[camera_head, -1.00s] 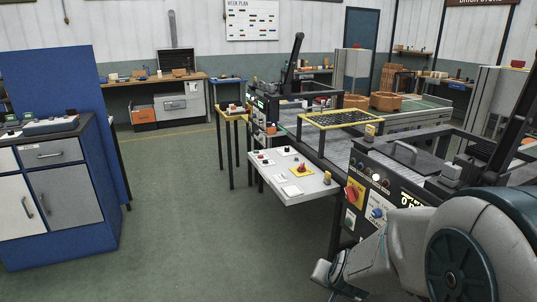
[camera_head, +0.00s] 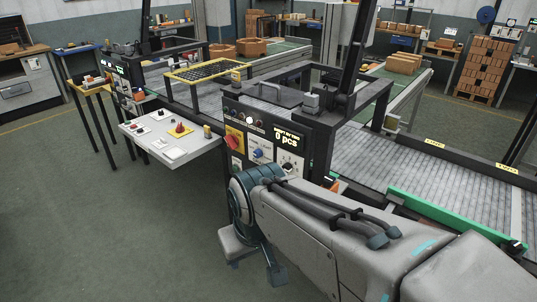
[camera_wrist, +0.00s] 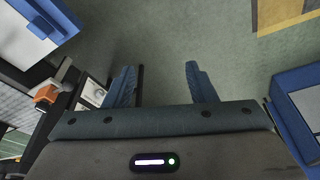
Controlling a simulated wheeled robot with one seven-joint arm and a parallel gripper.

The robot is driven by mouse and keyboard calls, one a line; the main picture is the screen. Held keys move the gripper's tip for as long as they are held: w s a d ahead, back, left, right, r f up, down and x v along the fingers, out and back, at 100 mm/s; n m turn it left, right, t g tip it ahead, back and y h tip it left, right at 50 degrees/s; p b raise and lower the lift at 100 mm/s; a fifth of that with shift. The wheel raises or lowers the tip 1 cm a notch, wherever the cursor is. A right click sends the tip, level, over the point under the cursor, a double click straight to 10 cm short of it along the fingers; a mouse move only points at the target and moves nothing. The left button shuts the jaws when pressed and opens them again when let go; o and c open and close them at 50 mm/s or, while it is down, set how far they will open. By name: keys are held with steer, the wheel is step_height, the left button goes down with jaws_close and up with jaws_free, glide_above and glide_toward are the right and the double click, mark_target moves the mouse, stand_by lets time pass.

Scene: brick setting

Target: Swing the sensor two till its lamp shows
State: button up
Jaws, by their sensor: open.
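My gripper (camera_wrist: 158,70) is open in the wrist view, with two blue ribbed fingers apart and nothing between them but green floor. In the head view my gripper (camera_head: 255,262) hangs low in front of the black machine's control panel (camera_head: 262,146). An orange-tipped part on a bracket (camera_wrist: 46,95) is left of the fingers in the wrist view, apart from them. A small orange part (camera_head: 336,185) shows at the machine's side in the head view, partly hidden by my arm. I cannot tell whether either is sensor two, and no lit sensor lamp can be made out.
The panel has a red knob (camera_head: 234,139) and a lit "0 pcs" display (camera_head: 287,138). A white side table with buttons (camera_head: 170,140) stands left of it. A conveyor (camera_head: 400,165) with a green rail runs right. Open floor (camera_head: 90,215) lies front left.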

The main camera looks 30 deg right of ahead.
stand_by(0.4)
steer(key=w+d+f+n+g+h+b, duration=0.4)
steer(key=d+f+n+g+h+b, duration=0.4)
steer(key=d+f, duration=0.5)
steer(key=w+d+f+n+t+h+b, duration=0.2)
steer(key=w+f+n+t+h+b, duration=0.1)
steer(key=w+n+h, duration=0.3)
steer(key=w+d+f+n+t+h+b, duration=0.2)
steer(key=w+f+n+t+h+b, duration=0.15)
steer(key=w, duration=0.45)
steer(key=shift+m+h, duration=0.25)
steer(key=d, duration=0.4)
steer(key=w+d, duration=0.1)
steer(key=d, duration=0.4)
steer(key=d+r, duration=0.1)
steer(key=d, duration=0.4)
steer(key=shift+w, duration=0.25)
